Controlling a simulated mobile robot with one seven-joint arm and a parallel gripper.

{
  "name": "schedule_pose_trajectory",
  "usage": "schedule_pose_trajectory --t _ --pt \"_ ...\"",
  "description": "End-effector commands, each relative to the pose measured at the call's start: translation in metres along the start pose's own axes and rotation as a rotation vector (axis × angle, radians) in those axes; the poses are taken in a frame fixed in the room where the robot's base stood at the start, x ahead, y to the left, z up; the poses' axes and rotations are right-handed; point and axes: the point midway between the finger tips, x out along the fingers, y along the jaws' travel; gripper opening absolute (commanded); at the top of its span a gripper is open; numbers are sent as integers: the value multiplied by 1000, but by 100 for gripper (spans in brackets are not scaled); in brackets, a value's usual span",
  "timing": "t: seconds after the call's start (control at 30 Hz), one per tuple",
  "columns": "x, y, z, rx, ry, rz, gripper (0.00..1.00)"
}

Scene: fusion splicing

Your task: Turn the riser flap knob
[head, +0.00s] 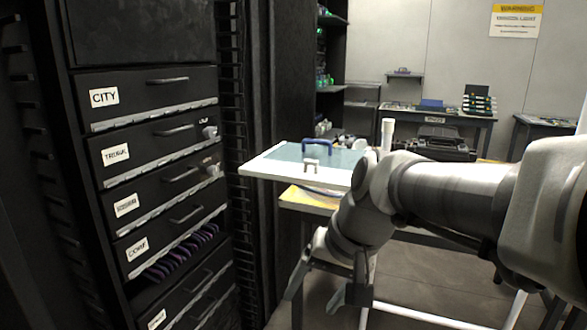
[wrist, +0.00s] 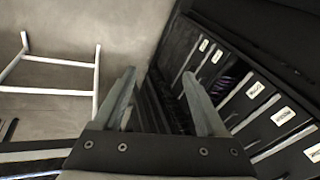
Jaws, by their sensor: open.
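I cannot make out a part that is surely the riser flap knob in either view. The black cabinet (head: 75,200) on the left has several labelled drawers, one marked CITY (head: 104,96). Small pale fittings stick out at the right ends of two drawers, an upper one (head: 209,132) and a lower one (head: 212,170). My gripper (wrist: 159,76) is open and empty, pointing down. In the head view it hangs low, right of the cabinet and apart from it. The wrist view shows the labelled drawers (wrist: 256,90) tilted, to the right of the fingers.
A white-edged board (head: 262,168) with a blue handle (head: 317,150) on it lies beside the cabinet, behind my arm. A lower open drawer (head: 185,250) holds purple items. A white frame (wrist: 97,75) stands on the floor (wrist: 130,30). Benches (head: 440,112) stand at the back.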

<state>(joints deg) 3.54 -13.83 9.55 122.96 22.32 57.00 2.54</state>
Motion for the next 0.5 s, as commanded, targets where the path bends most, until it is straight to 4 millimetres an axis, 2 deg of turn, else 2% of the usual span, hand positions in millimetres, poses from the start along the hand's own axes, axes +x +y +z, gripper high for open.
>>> schedule_pose_trajectory --t 0.03,0.2,0.5 --pt "-9 11 10 -22 35 33 74" --pt "-30 53 41 -90 135 145 74" --pt "-49 108 84 -182 267 281 74"
